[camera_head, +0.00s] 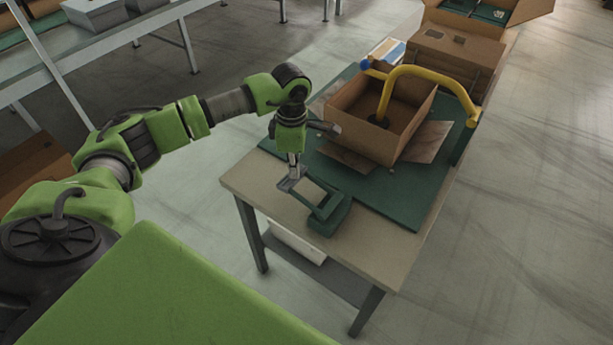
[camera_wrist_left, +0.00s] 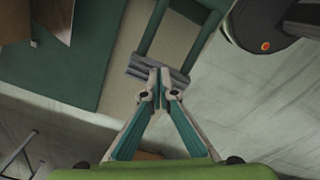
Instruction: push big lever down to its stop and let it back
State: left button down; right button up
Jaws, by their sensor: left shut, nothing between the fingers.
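The big lever appears to be a green frame (camera_head: 326,203) with a grey crossbar at its end, mounted on a green base near the table's front corner. In the left wrist view the grey crossbar (camera_wrist_left: 140,69) lies just past the fingertips, between two green side bars. My left gripper (camera_head: 292,176) points down at the crossbar. In the left wrist view its fingertips (camera_wrist_left: 160,80) are together with nothing between them, and overlap the bar. I cannot tell whether they touch it. My right gripper is not in view.
An open cardboard box (camera_head: 416,138) stands on the green mat (camera_head: 389,207). A yellow curved tube (camera_head: 447,78) with a blue knob arches over it. More boxes stand behind. The table's front corner (camera_head: 375,252) is bare. Open floor lies to the right.

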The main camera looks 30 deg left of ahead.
pick_arm(q)
notch_tip(320, 180, up, 8)
jog(key=p, duration=0.4)
jog(key=shift+r+p, duration=0.2)
jog(key=shift+p, duration=0.1)
dwell(0.3)
